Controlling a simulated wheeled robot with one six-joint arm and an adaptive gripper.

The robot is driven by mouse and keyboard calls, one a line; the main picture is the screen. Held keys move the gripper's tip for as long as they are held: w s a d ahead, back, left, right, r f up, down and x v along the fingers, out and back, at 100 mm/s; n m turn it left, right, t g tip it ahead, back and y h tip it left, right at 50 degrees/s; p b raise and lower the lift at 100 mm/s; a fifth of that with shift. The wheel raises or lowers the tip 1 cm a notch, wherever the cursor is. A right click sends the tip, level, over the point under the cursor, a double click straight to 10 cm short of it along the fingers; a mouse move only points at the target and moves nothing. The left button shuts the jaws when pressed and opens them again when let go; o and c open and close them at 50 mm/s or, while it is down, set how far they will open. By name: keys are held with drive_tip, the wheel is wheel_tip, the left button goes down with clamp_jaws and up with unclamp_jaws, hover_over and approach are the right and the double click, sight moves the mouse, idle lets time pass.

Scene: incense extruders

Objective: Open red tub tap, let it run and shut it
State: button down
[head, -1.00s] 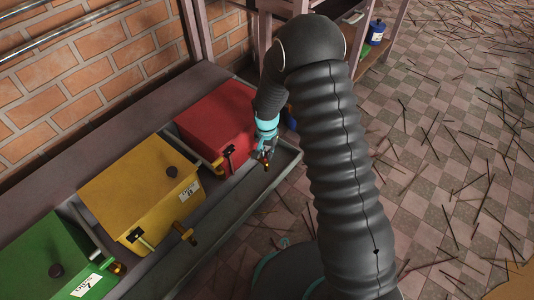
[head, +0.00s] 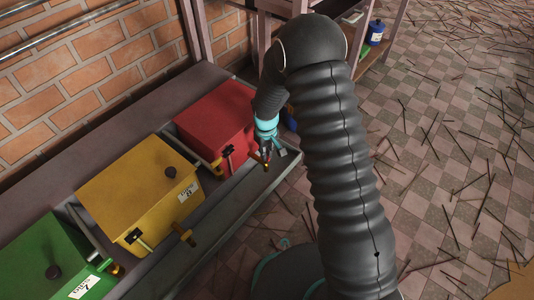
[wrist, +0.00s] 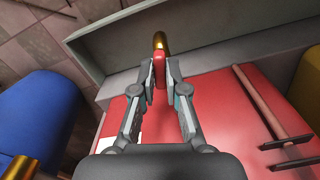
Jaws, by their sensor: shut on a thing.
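The red tub (head: 215,122) stands at the far end of the row of tubs, and its red face (wrist: 230,120) fills the lower part of the wrist view. Its brass tap (head: 266,165) sticks out at the front, and the curved brass spout (wrist: 159,40) shows in the wrist view. My gripper (wrist: 159,74) is shut on the red tap handle (wrist: 158,71), one finger on each side. In the head view my gripper (head: 267,151) is at the tub's front right corner, with the handle hidden or too small to make out.
The yellow tub (head: 140,190) and green tub (head: 40,250) stand to the left, each with its own tap. A grey trough (head: 225,215) runs along the front. A blue rounded object (wrist: 35,115) is beside the red tub. Sticks lie on the tiled floor.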

drive_tip(key=shift+s+n, duration=0.1)
drive_tip(key=shift+n, duration=1)
drive_tip(key=c, duration=1.2)
unclamp_jaws()
drive_tip(key=shift+a, duration=0.1)
wheel_tip(320, 180, up, 12)
